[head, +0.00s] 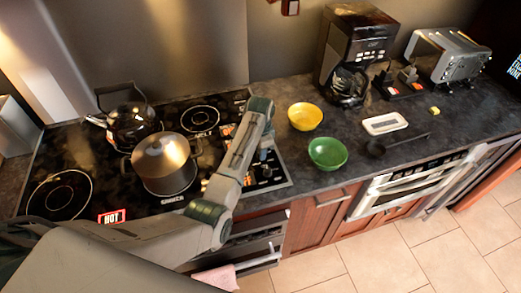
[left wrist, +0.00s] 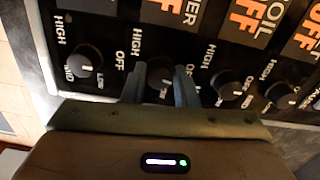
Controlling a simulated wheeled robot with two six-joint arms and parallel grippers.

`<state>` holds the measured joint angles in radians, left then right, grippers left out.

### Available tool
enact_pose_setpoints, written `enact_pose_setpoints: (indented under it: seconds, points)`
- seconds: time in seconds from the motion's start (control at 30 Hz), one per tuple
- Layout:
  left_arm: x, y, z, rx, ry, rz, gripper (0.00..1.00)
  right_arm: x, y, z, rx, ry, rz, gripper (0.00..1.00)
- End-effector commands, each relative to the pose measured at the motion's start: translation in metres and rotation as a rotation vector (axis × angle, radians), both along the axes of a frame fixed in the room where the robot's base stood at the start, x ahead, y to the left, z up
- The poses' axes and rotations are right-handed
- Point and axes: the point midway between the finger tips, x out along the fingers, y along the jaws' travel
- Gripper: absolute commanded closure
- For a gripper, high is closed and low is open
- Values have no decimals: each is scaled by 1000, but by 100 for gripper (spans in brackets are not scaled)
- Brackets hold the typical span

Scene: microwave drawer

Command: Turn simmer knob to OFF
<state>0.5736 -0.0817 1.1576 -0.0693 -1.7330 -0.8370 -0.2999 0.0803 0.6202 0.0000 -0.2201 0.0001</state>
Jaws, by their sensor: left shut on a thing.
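The simmer knob (left wrist: 160,80) is a black round knob with a white mark, under an orange label of which "ER" and part of "OFF" show in the left wrist view. My left gripper (left wrist: 160,88) has one finger on each side of it and is shut on it. The mark's exact direction is hard to read between the fingers. In the head view my left gripper (head: 266,150) points down at the control panel (head: 268,184) on the right of the stove, and its fingertips and the knob are hidden. My right gripper is out of view.
Other black knobs (left wrist: 85,62) (left wrist: 226,86) flank the held one closely. A steel pot (head: 164,165) and a black kettle (head: 130,120) stand on the cooktop, near a "HOT" label (head: 111,216). Yellow (head: 305,116) and green (head: 328,153) bowls stand right of the panel.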

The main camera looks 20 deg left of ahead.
Motion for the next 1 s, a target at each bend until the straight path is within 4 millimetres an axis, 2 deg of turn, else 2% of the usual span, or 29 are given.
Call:
enact_pose_setpoints:
  seconds: [0.4,0.9,0.93,1.0]
  points:
    - [1,0,2,1,-3,158,96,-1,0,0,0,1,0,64]
    - [2,0,2,0,-5,172,96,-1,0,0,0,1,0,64]
    - [2,0,2,0,-5,172,68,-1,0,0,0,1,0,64]
    - [1,0,2,0,-4,172,54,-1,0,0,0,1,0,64]
